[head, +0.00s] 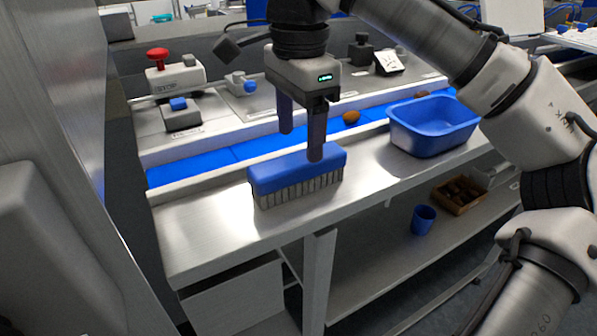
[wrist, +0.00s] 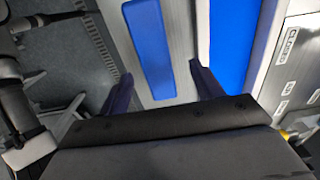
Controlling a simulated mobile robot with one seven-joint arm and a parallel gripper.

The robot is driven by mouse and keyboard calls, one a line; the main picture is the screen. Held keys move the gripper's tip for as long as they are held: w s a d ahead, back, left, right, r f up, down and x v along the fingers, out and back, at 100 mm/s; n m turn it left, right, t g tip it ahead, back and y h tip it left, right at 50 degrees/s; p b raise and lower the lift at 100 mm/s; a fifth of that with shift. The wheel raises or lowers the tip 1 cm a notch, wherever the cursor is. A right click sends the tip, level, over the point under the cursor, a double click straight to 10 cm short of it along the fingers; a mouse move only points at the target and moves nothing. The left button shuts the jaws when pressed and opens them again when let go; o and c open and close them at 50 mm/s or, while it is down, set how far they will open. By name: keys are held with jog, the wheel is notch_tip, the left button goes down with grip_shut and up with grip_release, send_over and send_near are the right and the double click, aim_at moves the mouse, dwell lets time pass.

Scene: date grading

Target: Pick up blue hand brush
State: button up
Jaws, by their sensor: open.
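The blue hand brush (head: 297,172) lies bristles down on the steel table's ledge in the head view, its blue back facing up. In the wrist view the brush's blue back (wrist: 151,47) shows ahead of and between the two fingers. My gripper (head: 301,145) is open and points down at the brush. One dark finger overlaps the brush's near side in the head view and the other is on its far side. I cannot tell whether either finger touches it.
A blue conveyor belt (head: 210,161) runs behind the brush, with a brown date (head: 351,117) on it. A blue tub (head: 432,124) stands to the right. A control box with a red stop button (head: 158,56) is behind. The steel ledge (head: 215,222) is clear at left.

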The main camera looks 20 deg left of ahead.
aim_at(298, 158)
jog(key=shift+s+f+p, duration=0.2)
jog(key=shift+f+p, duration=0.25)
jog(key=shift+f, duration=0.85)
jog(key=shift+s+f+p, duration=0.2)
jog(key=shift+f+p, duration=0.25)
jog(key=shift+f, duration=0.85)
jog(key=c, duration=1.1)
